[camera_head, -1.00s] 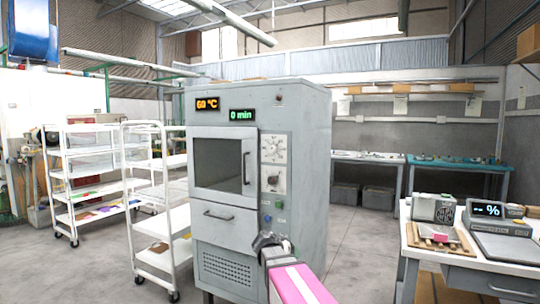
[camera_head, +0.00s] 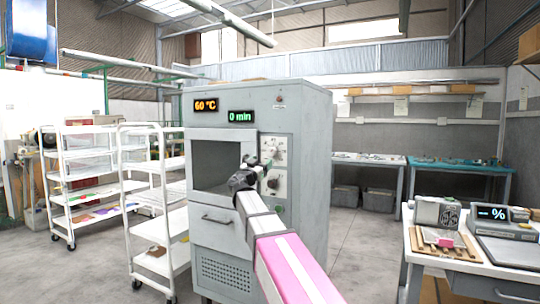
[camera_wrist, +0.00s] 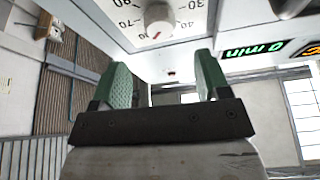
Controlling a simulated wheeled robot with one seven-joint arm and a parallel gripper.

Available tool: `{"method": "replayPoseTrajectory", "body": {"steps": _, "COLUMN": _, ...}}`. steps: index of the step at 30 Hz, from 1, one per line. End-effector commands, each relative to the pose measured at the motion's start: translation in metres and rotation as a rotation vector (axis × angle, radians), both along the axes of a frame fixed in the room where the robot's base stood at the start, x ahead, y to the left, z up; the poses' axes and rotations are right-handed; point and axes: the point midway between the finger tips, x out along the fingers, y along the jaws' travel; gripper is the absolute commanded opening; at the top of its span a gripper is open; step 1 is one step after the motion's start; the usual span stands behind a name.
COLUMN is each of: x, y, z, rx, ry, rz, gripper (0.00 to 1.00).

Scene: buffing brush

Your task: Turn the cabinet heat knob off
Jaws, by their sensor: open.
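The grey cabinet (camera_head: 300,215) stands in the middle of the head view, with displays reading 60 °C (camera_head: 206,105) and 0 min (camera_head: 240,116). Its right-hand panel has an upper dial knob (camera_head: 275,149) and a dark lower knob (camera_head: 272,183). In the wrist view, turned upside down, a pale round knob (camera_wrist: 157,18) with a red mark sits on a numbered dial, just beyond the fingers. I cannot read which knob is labelled heat. My gripper (camera_wrist: 163,72) has its green fingers apart with nothing between them. In the head view my gripper (camera_head: 257,163) is in front of the panel, partly covering it.
A white shelf trolley (camera_head: 150,215) stands close to the cabinet's left side. A bench (camera_head: 480,262) with a scale (camera_head: 505,222) is at the right. Floor (camera_head: 355,250) between cabinet and bench is clear.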

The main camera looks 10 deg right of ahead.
Motion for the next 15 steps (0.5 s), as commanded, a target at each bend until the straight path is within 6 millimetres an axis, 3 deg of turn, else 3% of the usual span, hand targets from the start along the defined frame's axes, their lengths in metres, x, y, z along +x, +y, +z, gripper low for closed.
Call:
{"method": "replayPoseTrajectory", "body": {"steps": 6, "x": 0.033, "y": -0.024, "z": 0.016, "rx": 0.001, "ry": 0.001, "rz": -0.002, "gripper": 0.69}}
{"method": "replayPoseTrajectory", "body": {"steps": 15, "x": 0.057, "y": -0.045, "z": 0.029, "rx": 0.001, "ry": 0.002, "rz": -0.001, "gripper": 0.69}}
